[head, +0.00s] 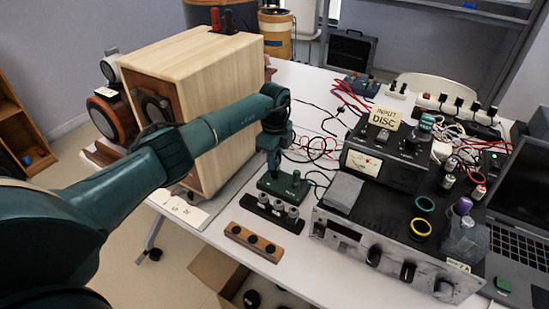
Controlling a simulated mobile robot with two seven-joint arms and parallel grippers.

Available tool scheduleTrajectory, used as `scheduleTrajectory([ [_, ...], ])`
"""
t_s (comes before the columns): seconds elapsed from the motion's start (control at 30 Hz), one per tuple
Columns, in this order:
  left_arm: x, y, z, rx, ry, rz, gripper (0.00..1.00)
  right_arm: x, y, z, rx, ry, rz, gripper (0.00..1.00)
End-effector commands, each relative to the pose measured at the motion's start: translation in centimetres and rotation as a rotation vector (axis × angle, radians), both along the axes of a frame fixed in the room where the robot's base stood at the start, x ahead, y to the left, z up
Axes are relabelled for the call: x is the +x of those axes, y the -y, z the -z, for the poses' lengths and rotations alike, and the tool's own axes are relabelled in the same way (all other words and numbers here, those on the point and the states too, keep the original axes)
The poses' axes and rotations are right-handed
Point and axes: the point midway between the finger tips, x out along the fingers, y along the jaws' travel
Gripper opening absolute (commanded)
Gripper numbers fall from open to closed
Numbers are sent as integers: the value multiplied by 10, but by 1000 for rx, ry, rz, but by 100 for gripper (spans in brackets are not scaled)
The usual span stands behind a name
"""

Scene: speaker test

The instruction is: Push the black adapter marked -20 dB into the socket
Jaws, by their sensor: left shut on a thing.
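My left gripper (273,165) points down over a small dark green box (285,186) near the middle of the table. It is shut on a small dark piece, most likely the black adapter, which is largely hidden between the fingers; no -20 dB marking can be read. The piece is at the left part of the green box's top; I cannot tell whether it touches a socket there. In front of the box lies a black rack (272,212) with several silver-topped pieces. A wooden block (253,242) with dark round spots lies nearer the front edge. My right gripper is out of view.
A large wooden speaker cabinet (205,75) stands close behind my left arm. A silver amplifier (385,250), a black meter unit (385,155) marked DISC and a laptop (515,215) fill the right. Black and red cables lie behind the green box. An open cardboard box (215,268) is below the table.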

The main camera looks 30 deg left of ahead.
Motion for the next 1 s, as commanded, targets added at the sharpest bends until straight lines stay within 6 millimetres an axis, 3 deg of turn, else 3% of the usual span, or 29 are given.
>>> scheduleTrajectory([
  [0.47, -2, 0, 13, 1, -6, 0, 0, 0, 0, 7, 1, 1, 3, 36],
  [0.5, -2, 0, 12, 1, -6, 0, 25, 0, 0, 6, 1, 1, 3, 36],
  [0.77, -1, 0, 10, 1, -4, 0, 46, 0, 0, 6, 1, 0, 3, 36],
  [1.0, -1, 0, 10, 1, -3, 0, 47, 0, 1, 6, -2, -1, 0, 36],
])
